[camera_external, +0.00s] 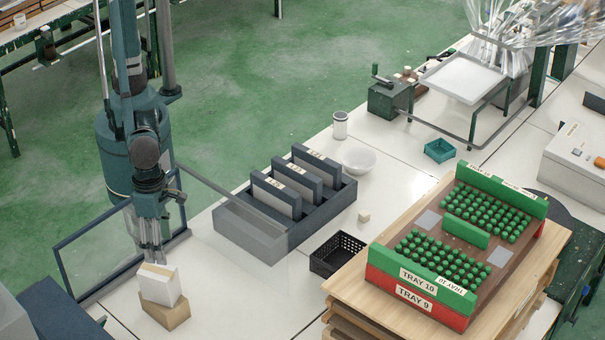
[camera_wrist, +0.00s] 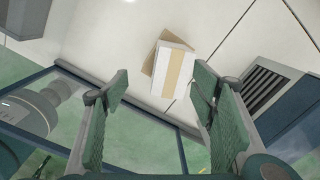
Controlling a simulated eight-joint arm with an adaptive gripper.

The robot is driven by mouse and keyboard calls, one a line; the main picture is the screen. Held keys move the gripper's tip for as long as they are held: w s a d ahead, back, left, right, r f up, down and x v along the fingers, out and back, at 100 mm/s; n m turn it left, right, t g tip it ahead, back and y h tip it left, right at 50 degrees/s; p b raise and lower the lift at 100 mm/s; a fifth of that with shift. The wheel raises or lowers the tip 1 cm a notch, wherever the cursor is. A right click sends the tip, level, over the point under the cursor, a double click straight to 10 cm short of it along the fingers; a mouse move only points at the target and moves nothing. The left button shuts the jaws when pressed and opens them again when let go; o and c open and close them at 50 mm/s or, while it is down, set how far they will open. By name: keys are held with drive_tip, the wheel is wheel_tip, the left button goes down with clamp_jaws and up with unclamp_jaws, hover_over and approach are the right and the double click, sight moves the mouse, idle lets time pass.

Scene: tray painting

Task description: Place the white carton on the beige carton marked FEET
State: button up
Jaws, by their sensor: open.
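The white carton (camera_external: 158,284), with a tan strip across it, stands on top of the beige carton (camera_external: 166,312) near the front left of the table. The FEET marking cannot be read. My gripper (camera_external: 152,264) is open and empty, just above and behind the white carton. In the wrist view its green fingers (camera_wrist: 163,88) are spread wide apart, with the carton beyond the gap.
A dark-framed panel (camera_external: 70,262) stands at the table's left edge, beside my gripper. A grey divided bin (camera_external: 262,240) and a black basket (camera_external: 320,267) lie to the right. Stacked trays (camera_external: 403,294) of green pieces sit farther right. White table is clear right of the cartons.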

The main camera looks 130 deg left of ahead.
drive_tip(key=s+a+r+n+t, duration=0.1)
drive_tip(key=s+a+r+n, duration=0.2)
drive_tip(key=a+r+n, duration=0.6)
drive_tip(key=s+a+r+n+t, duration=0.2)
drive_tip(key=s+a+r+n, duration=0.25)
drive_tip(key=a, duration=0.75)
drive_tip(key=s+a+r+n+t, duration=0.2)
drive_tip(key=s+a+n+t, duration=0.1)
drive_tip(key=s+a+n, duration=1.1)
drive_tip(key=a+n, duration=0.2)
drive_tip(key=a, duration=0.2)
drive_tip(key=shift+s+r+t, duration=0.35)
drive_tip(key=shift+s+t, duration=0.05)
